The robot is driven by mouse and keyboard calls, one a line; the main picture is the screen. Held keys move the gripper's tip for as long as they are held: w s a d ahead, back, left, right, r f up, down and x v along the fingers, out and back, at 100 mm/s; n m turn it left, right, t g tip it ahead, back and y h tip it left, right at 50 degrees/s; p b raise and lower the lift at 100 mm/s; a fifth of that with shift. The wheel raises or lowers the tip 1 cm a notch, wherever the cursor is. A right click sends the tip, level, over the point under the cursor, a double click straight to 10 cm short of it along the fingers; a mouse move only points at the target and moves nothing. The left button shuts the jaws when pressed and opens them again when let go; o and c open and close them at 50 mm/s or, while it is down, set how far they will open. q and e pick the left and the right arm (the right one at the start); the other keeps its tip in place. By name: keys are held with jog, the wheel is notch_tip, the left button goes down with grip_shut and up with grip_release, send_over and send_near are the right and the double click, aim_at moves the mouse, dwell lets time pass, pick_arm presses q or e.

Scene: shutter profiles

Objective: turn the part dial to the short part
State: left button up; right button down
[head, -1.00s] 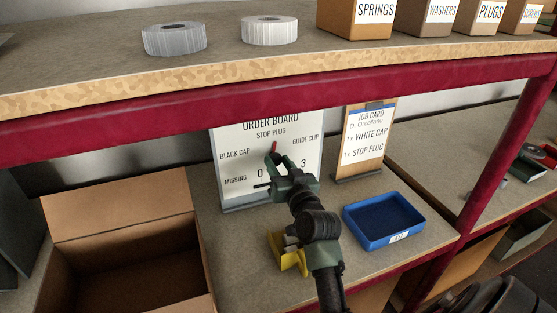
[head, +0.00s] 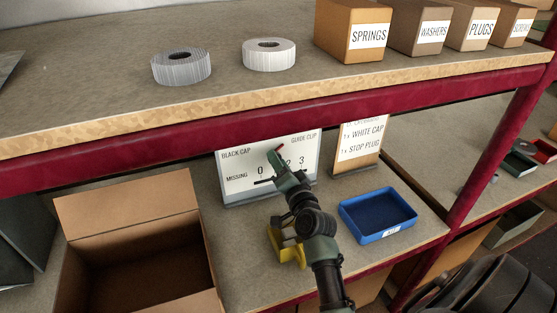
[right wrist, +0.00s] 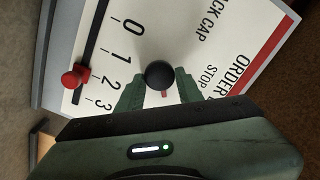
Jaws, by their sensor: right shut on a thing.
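The order board (head: 235,187) stands on the lower shelf, with BLACK CAP at left, GUIDE CLIP at right and a MISSING scale below. Its top is hidden by the shelf beam in the head view. My right gripper (head: 276,160) is shut on the part dial, whose dark round knob (right wrist: 160,75) shows between the fingers in the right wrist view. The dial's red pointer (head: 280,149) slants up to the right, towards GUIDE CLIP. The job card (head: 358,145) beside the board reads white cap and stop plug. My left gripper is out of view.
The MISSING slider's red knob (right wrist: 75,78) sits close beside my right gripper. A blue tray (head: 378,235) and a yellow object (head: 289,250) flank my right arm. An open carton (head: 135,211) stands left. The red shelf beam (head: 270,110) passes overhead.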

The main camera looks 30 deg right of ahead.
jog(key=shift+m, duration=0.3)
jog(key=c, duration=0.9)
grip_release()
jog(key=shift+c, duration=0.2)
jog(key=b+v, duration=0.1)
jog(key=v, duration=0.7)
jog(key=shift+d, duration=0.15)
